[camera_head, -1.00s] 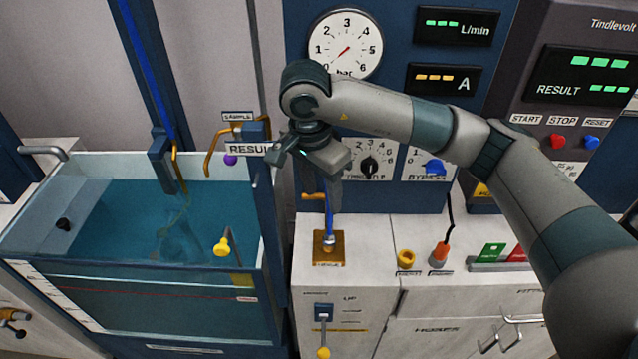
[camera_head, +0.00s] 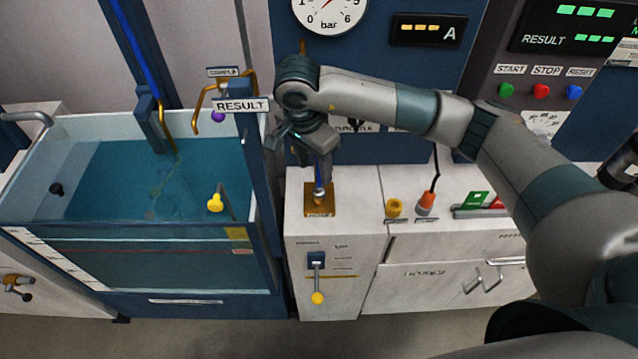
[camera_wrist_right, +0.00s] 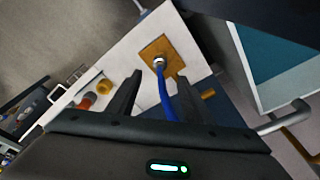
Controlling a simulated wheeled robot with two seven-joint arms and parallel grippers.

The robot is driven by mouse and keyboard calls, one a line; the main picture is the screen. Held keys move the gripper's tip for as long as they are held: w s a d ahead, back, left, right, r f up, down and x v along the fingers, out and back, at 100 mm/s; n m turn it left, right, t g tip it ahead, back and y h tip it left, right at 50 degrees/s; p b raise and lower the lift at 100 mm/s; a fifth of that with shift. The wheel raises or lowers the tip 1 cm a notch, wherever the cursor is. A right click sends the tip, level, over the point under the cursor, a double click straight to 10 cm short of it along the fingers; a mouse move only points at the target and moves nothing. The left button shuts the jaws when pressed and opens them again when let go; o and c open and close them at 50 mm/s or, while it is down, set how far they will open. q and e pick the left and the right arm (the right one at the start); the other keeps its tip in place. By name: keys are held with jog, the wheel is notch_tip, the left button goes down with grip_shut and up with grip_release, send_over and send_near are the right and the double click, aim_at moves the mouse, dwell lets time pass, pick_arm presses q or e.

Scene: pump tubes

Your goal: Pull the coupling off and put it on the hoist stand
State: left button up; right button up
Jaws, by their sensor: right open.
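A small metallic coupling (camera_head: 319,191) with a blue hose stands upright on a brown-orange plate (camera_head: 312,211) on the white cabinet top. In the right wrist view the coupling (camera_wrist_right: 159,63) sits on the plate (camera_wrist_right: 174,65), and the blue hose (camera_wrist_right: 166,96) runs from it back between my fingers. My right gripper (camera_wrist_right: 159,76) is open, its fingers on either side of the hose, with no visible grip. In the head view the right gripper (camera_head: 320,168) is just above the coupling. I cannot read the plate's label. My left gripper is not in view.
A water tank (camera_head: 72,238) with a blue post (camera_head: 262,190) is left of the cabinet. A yellow ring (camera_head: 394,208) and an orange plug (camera_head: 427,203) stand to the right. A yellow-ended lever (camera_head: 318,285) is on the cabinet front. The blue panel (camera_head: 440,70) rises behind.

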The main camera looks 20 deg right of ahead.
aim_at(319, 187)
jog(key=f+p, duration=0.1)
jog(key=f, duration=0.2)
jog(key=f+p, duration=0.1)
jog(key=f, duration=0.1)
jog(key=d+f+p, duration=0.1)
jog(key=f, duration=0.2)
jog(key=shift+w+d+f, duration=0.1)
jog(key=shift+w+f, duration=0.15)
jog(key=shift+f, duration=0.8)
grip_shut()
jog(key=c, duration=1)
grip_release()
jog(key=shift+w, duration=0.1)
grip_shut()
jog(key=shift+w+r, duration=0.1)
jog(key=shift+r, duration=0.35)
